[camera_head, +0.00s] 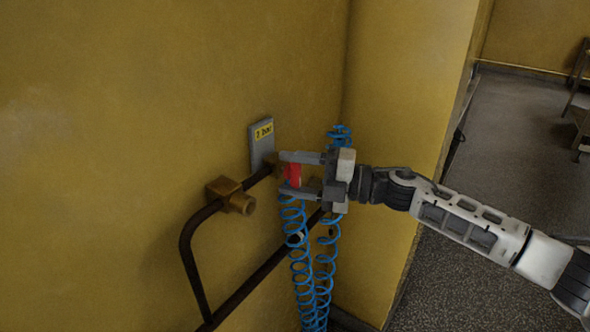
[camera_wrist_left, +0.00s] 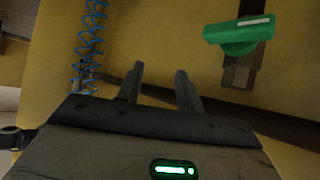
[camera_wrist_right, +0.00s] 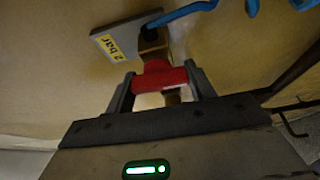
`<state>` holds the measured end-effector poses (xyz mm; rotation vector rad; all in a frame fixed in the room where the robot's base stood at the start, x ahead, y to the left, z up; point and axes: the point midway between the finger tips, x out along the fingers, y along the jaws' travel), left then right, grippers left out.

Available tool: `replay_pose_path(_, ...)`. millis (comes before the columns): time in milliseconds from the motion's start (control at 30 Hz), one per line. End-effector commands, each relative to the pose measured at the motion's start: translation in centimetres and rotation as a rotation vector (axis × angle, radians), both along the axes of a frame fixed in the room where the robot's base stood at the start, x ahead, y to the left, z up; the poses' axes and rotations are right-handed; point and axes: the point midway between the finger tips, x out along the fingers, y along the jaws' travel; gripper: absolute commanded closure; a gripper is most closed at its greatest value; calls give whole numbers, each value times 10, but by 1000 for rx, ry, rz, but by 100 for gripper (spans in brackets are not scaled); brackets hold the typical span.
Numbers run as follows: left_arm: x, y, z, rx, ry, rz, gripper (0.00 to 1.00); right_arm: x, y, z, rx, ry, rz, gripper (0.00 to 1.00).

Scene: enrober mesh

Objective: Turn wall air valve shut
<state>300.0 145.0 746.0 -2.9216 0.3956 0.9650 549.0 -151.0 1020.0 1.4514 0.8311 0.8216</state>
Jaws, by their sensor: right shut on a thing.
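The red valve handle (camera_head: 293,174) is on a brass valve body on the yellow wall, at the middle of the head view. My right gripper (camera_head: 283,174) comes in from the right and is shut on it, one finger above and one below. In the right wrist view the red handle (camera_wrist_right: 159,76) lies crosswise between the two fingers, with the brass body (camera_wrist_right: 152,42) behind it. My left gripper (camera_wrist_left: 159,69) is outside the head view; its fingers are apart and empty. A green handle (camera_wrist_left: 240,35) on a brass fitting shows to their right in the left wrist view.
A grey plate with a yellow "bar" label (camera_head: 262,145) is on the wall above the valve. Dark pipes (camera_head: 188,262) and a brass fitting (camera_head: 229,196) are to the left. Coiled blue hoses (camera_head: 300,255) hang below my right gripper. Open floor (camera_head: 505,130) lies right.

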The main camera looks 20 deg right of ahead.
Motion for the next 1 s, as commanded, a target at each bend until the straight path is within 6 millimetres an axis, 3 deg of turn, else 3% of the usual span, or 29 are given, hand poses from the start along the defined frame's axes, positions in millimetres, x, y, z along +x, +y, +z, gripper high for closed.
replay_pose_path(667, -1, 1, -2, 6, 5, -2, 64, -1, 0, -1, -48, -36, 1, 68)
replay_pose_path(700, -1, 1, -1, 5, 4, -2, 64, -1, 0, -1, -48, -36, 1, 34)
replay_pose_path(733, 0, 1, -1, 5, 3, -2, 64, -1, 0, -1, -48, -36, 1, 26)
replay_pose_path(1000, 0, 1, 1, 2, -2, 0, 64, 0, 0, -1, -45, -35, 0, 24)
